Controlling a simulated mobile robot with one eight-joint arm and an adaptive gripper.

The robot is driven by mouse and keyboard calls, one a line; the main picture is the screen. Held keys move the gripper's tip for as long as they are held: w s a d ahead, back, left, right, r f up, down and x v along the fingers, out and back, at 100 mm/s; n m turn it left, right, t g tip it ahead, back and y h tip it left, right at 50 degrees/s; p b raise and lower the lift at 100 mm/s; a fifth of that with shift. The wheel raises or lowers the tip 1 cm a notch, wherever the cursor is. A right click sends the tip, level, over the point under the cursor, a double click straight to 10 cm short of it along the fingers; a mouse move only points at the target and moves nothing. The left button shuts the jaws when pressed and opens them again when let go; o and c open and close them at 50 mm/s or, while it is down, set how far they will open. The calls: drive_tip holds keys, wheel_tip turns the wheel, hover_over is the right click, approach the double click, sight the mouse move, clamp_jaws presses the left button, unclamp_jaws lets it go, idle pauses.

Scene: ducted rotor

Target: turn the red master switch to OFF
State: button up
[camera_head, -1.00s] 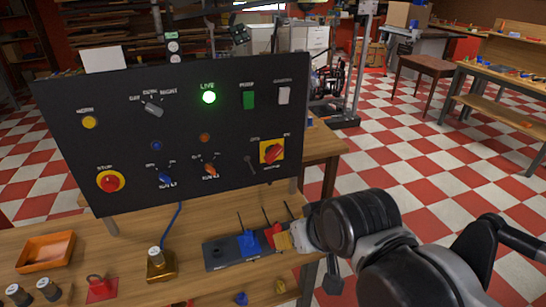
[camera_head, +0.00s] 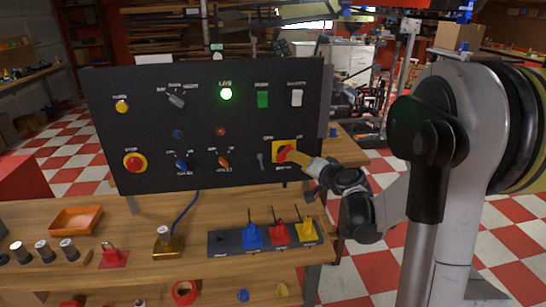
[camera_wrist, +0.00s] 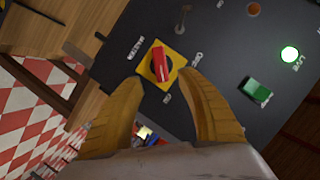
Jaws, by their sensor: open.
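The red master switch (camera_wrist: 158,65) is a red rotary knob on a yellow square plate at the lower right of the black panel. In the head view the switch (camera_head: 284,152) is partly hidden by my gripper. My gripper (camera_wrist: 162,88) is open, its two yellow fingers in front of the panel, with the knob showing in the gap just beyond the tips. In the head view my gripper (camera_head: 312,164) reaches the panel from the right. I cannot tell whether a finger touches the knob. A green lamp (camera_head: 226,94) marked LIVE is lit.
The black panel (camera_head: 215,125) also carries a red STOP button (camera_head: 134,162), a green switch (camera_head: 262,99) and several small knobs. A dark rack (camera_head: 221,250) with coloured levers, an orange tray (camera_head: 76,220) and a red lock (camera_head: 112,256) stand on the bench below.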

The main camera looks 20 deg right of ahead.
sight(286, 156)
drive_tip(key=b+x, duration=0.3)
drive_tip(key=x, duration=0.7)
drive_tip(key=shift+w, duration=0.2)
clamp_jaws()
drive_tip(key=shift+a, duration=0.1)
